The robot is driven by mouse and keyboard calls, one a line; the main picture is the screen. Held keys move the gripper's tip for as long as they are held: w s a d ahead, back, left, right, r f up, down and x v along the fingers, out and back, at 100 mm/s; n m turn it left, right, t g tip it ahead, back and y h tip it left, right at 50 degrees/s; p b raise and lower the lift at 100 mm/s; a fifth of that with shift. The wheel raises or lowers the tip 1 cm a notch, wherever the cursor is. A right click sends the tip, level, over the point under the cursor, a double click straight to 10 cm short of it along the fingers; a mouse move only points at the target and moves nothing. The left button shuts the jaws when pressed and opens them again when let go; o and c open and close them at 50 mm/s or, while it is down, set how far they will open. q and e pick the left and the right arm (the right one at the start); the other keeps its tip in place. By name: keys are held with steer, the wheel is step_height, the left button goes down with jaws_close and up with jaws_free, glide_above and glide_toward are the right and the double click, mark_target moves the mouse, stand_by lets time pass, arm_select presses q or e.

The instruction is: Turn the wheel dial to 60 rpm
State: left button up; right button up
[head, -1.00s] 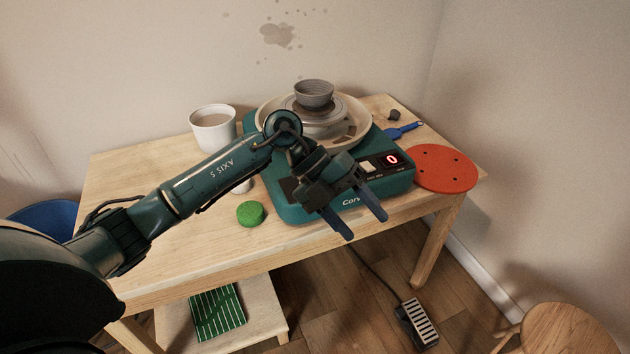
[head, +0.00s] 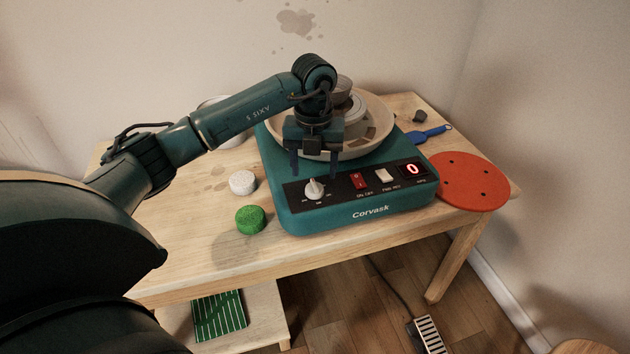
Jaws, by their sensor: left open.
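The teal pottery wheel (head: 372,223) stands on the wooden table with its black control panel facing me. The white dial (head: 314,188) is at the panel's left end, with small markings around it that I cannot read. The red on/off switch (head: 359,181) is right of the dial, and the red display (head: 412,170) at the panel's right end reads 0. My left gripper (head: 314,172) is open and points down, its two dark fingers just above and behind the dial. I cannot tell whether they touch anything. My right gripper is not in view.
A white puck (head: 242,182) and a green sponge (head: 250,219) lie left of the wheel. An orange-red disc (head: 470,182) and a blue tool (head: 428,133) lie right.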

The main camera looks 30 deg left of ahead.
mark_target(314, 184)
arm_select(q)
steer(key=shift+f, duration=2.35)
steer(key=c, duration=1)
